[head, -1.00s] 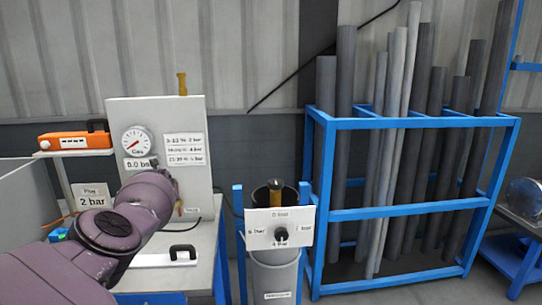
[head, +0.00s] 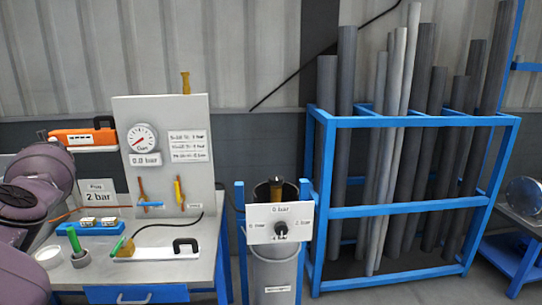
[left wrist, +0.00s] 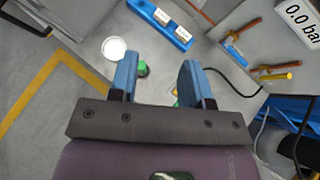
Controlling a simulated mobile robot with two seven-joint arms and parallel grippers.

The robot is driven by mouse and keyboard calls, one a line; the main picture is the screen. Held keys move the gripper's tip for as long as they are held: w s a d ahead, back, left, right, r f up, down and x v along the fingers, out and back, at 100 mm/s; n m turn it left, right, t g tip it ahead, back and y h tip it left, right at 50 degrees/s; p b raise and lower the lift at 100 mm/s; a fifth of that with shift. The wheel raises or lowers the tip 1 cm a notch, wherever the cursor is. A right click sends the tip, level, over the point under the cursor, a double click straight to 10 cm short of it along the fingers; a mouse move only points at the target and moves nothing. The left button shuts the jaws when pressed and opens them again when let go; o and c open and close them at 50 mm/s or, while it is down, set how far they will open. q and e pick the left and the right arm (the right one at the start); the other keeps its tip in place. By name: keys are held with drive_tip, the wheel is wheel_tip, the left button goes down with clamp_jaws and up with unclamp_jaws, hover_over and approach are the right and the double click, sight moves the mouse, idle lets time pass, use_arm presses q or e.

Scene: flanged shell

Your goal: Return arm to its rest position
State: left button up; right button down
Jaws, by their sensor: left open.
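My left arm comes in at the left edge of the head view, and its gripper is outside that view. In the left wrist view my left gripper (left wrist: 158,80) is open with two blue fingers and nothing between them. Below it are the grey bench top, a white round dish (left wrist: 114,48) and a small green-topped item (left wrist: 142,69). My right gripper is in neither view.
An orange case (head: 84,138) sits behind. A grey cylinder (head: 274,270) and blue pipe rack (head: 410,212) stand to the right.

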use_arm(q)
drive_tip(key=s+a+m+t+y, duration=0.2)
drive_tip(key=s+a+m+y, duration=0.9)
drive_tip(key=s+a+m, duration=0.65)
drive_tip(key=s+d+f+m+t+h, duration=0.2)
drive_tip(key=s+d+f+m+h, duration=0.15)
drive_tip(key=d+f+m, duration=0.4)
drive_tip(key=s+d+f+m+t+h, duration=0.2)
drive_tip(key=s+d+f+m+h, duration=0.1)
drive_tip(key=d+f+m+h, duration=0.4)
drive_tip(key=s+d+f+m+t+h, duration=0.3)
drive_tip(key=d+f+m, duration=0.2)
drive_tip(key=d+m, duration=0.3)
drive_tip(key=s+d+f+m+g+h, duration=0.25)
drive_tip(key=s+d+f+m, duration=0.25)
drive_tip(key=s+d+f, duration=0.45)
drive_tip(key=s+d+f+m+g+h, duration=0.1)
drive_tip(key=s+d+f+m+g, duration=0.4)
drive_tip(key=s+d, duration=0.7)
drive_tip(key=d+f+n+t+b, duration=0.1)
drive_tip(key=d+n, duration=0.4)
drive_tip(key=d, duration=0.6)
wheel_tip(320, 180, down, 2)
drive_tip(key=shift+d+f+t+h, duration=0.15)
drive_tip(key=shift+d+t+h, duration=0.15)
drive_tip(key=shift+d+t, duration=0.15)
